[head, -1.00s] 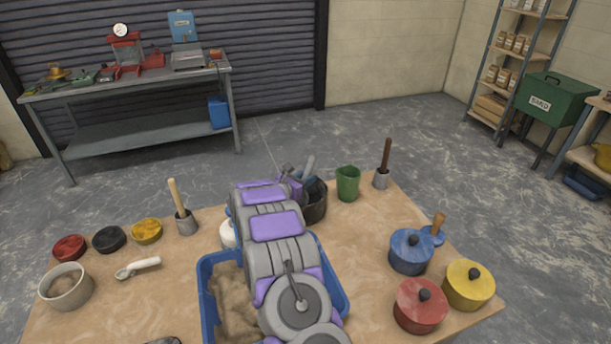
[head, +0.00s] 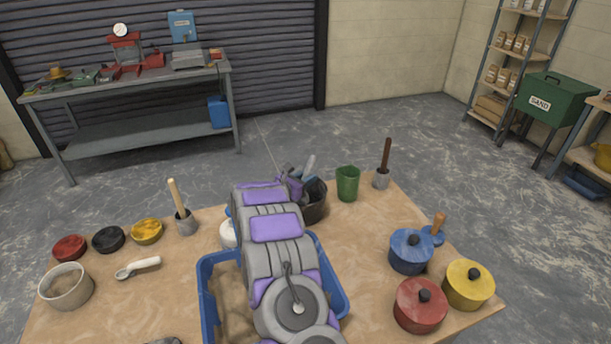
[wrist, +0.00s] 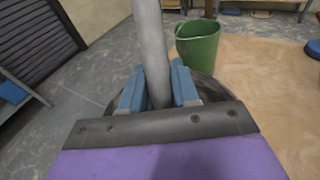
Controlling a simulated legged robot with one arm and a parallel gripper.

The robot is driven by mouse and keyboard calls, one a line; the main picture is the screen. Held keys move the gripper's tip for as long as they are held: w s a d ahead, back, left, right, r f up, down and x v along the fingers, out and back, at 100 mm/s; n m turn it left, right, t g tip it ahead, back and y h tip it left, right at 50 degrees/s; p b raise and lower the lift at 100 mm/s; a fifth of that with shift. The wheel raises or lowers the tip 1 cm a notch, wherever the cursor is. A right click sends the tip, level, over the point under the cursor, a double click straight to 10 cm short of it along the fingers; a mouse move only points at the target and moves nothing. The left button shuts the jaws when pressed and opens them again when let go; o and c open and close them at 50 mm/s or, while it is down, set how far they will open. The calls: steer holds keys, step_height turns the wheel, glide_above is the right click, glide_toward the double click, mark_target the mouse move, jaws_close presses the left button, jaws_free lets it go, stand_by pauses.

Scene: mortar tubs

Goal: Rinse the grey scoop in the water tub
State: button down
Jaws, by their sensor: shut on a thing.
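In the wrist view, the blue fingers of my gripper (wrist: 158,92) are closed on a grey rod-like handle (wrist: 150,40), which I take to be the grey scoop's. The scoop's working end is hidden. In the head view my gripper (head: 296,187) is at the black tub (head: 316,208), beyond my arm, and a light grey-blue shaft (head: 309,166) rises there. The dark tub's rim also shows behind the fingers in the wrist view (wrist: 208,88). I cannot see what the black tub holds, nor whether it is the water tub.
A green cup (head: 347,184) stands close right of the black tub. A blue tub (head: 206,290) with tan material lies under my arm. A white scoop (head: 138,267) lies left. Lidded blue (head: 410,252), red (head: 420,306) and yellow (head: 468,286) pots stand right.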

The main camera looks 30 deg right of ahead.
stand_by(2.2)
steer(key=shift+r, duration=0.1)
steer(key=shift+r, duration=6.05)
steer(key=w+a+r+n+t+y, duration=0.1)
steer(key=a+n+t+y, duration=0.3)
steer(key=a, duration=0.7)
steer(key=w+a+r+n+t+y, duration=0.1)
steer(key=a+r+n+t+y, duration=0.3)
steer(key=a, duration=0.8)
steer(key=w+a+r+n+t+y, duration=0.1)
steer(key=a+r+n+t+y, duration=0.1)
steer(key=a+n+y, duration=0.4)
steer(key=a+t+y, duration=0.1)
steer(key=a, duration=0.4)
steer(key=shift+a+r+n+t, duration=0.3)
steer(key=shift+a+n+t, duration=0.05)
steer(key=shift+n+t, duration=0.05)
